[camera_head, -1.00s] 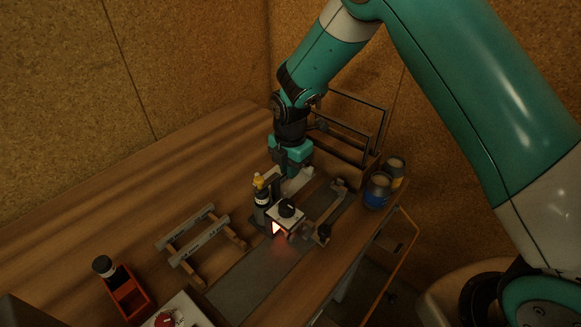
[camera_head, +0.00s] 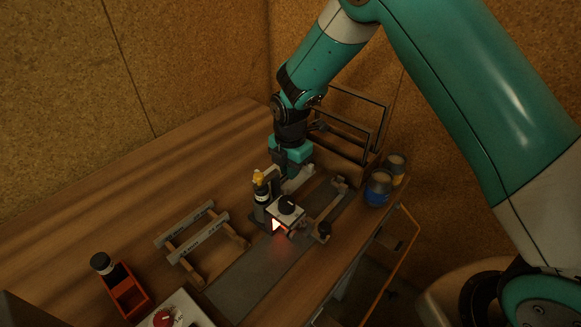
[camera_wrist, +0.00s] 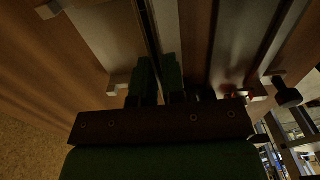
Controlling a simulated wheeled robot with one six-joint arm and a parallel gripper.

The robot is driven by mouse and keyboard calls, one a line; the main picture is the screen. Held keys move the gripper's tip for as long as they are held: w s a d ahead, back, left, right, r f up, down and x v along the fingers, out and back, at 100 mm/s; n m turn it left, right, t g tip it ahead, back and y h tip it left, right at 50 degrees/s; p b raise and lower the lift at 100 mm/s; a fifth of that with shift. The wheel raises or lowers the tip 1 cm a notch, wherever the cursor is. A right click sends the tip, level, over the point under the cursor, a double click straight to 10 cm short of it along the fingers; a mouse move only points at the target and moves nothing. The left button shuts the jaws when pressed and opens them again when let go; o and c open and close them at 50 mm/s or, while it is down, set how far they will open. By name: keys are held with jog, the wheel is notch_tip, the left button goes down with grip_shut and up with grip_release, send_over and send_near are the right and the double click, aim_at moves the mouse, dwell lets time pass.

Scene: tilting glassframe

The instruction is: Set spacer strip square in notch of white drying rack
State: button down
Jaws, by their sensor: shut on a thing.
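My gripper (camera_wrist: 159,78) shows in the wrist view with its two green fingers close together, shut on a thin dark strip, seemingly the spacer strip (camera_wrist: 150,28). The strip runs away from between the fingers toward the top edge. In the head view my gripper (camera_head: 280,178) points down low over the bench, partly hidden by a dark bottle. A pale piece (camera_head: 299,181) is close beside it, perhaps part of the white drying rack; pale blocks also show in the wrist view (camera_wrist: 118,82). I cannot make out the notch or whether the strip touches it.
The dark bottle with a yellow top (camera_head: 261,198) and a black-knobbed device with a red glow (camera_head: 288,210) stand in front. A wooden frame with pale bars (camera_head: 198,238) is left. Jars (camera_head: 378,188) and a dark-framed rack (camera_head: 350,120) are right and behind.

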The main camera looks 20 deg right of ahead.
jog(key=shift+f+b, duration=0.3)
jog(key=shift+f, duration=0.25)
jog(key=c, duration=1.1)
grip_release()
jog(key=shift+r, duration=0.1)
notch_tip(320, 180, up, 17)
jog(key=shift+r+b, duration=0.2)
jog(key=shift+b, duration=0.9)
jog(key=s+r+m+y, duration=0.1)
jog(key=s+r+m, duration=0.1)
jog(key=s+m, duration=0.4)
jog(key=s+r+m+y, duration=0.1)
jog(key=s+m, duration=0.5)
jog(key=s, duration=0.7)
jog(key=s+r+m+y, duration=0.2)
jog(key=s+m, duration=0.3)
jog(key=s, duration=0.4)
jog(key=shift+s+d+r+m, duration=0.15)
jog(key=shift+s+r+m, duration=0.15)
jog(key=shift+r+m, duration=0.1)
